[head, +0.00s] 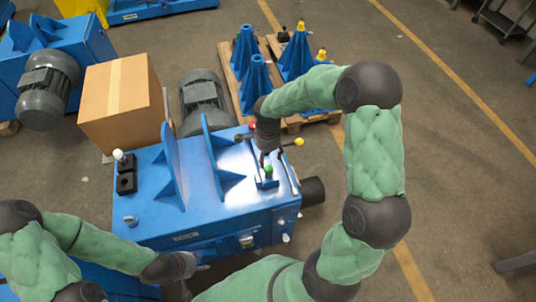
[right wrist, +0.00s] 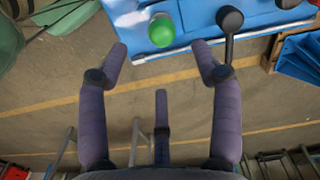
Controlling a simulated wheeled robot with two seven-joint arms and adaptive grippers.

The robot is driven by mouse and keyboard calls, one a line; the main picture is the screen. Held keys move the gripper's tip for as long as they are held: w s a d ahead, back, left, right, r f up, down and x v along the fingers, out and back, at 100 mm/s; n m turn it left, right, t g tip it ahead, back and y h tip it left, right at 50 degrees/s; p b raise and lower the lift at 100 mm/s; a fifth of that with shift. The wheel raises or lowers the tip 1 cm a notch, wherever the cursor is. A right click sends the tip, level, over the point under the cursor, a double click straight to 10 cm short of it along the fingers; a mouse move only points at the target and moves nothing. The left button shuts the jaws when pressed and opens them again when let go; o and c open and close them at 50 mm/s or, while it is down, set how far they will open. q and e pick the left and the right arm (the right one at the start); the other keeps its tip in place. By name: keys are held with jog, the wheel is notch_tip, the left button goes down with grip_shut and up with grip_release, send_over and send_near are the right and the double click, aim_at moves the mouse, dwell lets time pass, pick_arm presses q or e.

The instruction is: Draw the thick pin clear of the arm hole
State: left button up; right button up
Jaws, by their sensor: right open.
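A green ball knob (head: 268,170) stands at the right end of the blue machine housing (head: 190,218). The green knob also shows near the top of the right wrist view (right wrist: 161,31). I cannot tell whether it tops the thick pin; its shaft and the arm hole are hidden. My right gripper (head: 268,155) is over that end; in the right wrist view (right wrist: 160,62) its fingers are spread and empty, with the green knob beyond the fingertips. My left gripper (head: 192,278) is low, by the housing's front edge; its fingers are too small to judge.
A yellow knob (head: 299,142) sticks out right of my right gripper. A black knob on a lever (right wrist: 229,20) is near the right fingertip. A white-knobbed pin (head: 119,155) stands at a black block on the left. A cardboard box (head: 120,100) and motor (head: 203,100) stand behind.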

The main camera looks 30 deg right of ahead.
aim_at(268, 167)
jog(key=shift+d+f, duration=0.15)
jog(key=shift+f, duration=0.3)
notch_tip(268, 167, down, 10)
jog(key=b, duration=0.3)
jog(key=shift+r, duration=0.1)
jog(key=shift+c, duration=0.3)
grip_shut()
